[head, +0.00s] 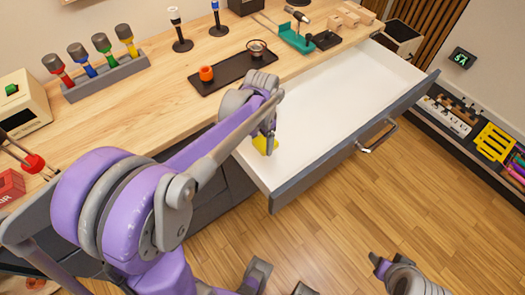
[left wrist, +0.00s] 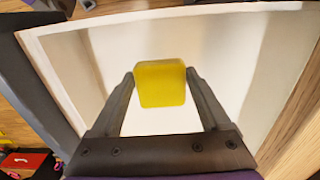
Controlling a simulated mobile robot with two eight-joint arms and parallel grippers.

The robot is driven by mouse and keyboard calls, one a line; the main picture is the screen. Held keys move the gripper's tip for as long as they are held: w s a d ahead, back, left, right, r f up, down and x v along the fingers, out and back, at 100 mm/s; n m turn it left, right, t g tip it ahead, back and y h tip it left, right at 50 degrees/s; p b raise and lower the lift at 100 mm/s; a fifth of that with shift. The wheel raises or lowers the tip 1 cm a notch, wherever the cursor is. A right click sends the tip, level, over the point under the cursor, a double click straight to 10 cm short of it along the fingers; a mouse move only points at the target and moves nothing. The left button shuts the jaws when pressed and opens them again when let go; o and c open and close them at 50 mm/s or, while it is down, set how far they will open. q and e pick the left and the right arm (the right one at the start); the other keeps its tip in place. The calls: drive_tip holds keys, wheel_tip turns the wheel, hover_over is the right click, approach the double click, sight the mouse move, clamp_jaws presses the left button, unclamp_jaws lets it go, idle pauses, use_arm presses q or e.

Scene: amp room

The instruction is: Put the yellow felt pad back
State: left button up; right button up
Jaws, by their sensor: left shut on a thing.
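The yellow felt pad (left wrist: 160,84) is a small square block between the two fingertips of my left gripper (left wrist: 161,88) in the left wrist view. The gripper is shut on it. In the head view my left gripper (head: 270,137) points down at the near left corner of the open drawer (head: 335,100), and the pad (head: 265,145) shows partly behind the fingers. The drawer is white inside with a grey front. I cannot tell whether the pad touches the drawer floor. My right gripper (head: 377,265) is at the lower right over the wooden floor, and its finger state is unclear.
The rest of the drawer looks empty. A low shelf (head: 480,140) stands at the right.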

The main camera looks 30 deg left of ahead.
sight(262, 149)
use_arm(q)
drive_tip(key=shift+f+b, duration=0.3)
drive_tip(key=shift+f, duration=2)
drive_tip(key=shift+f, duration=0.15)
drive_tip(key=o, duration=1.3)
drive_tip(key=shift+r, duration=0.35)
wheel_tip(262, 149, up, 12)
drive_tip(key=shift+f+p, duration=0.15)
drive_tip(key=shift+p, duration=0.65)
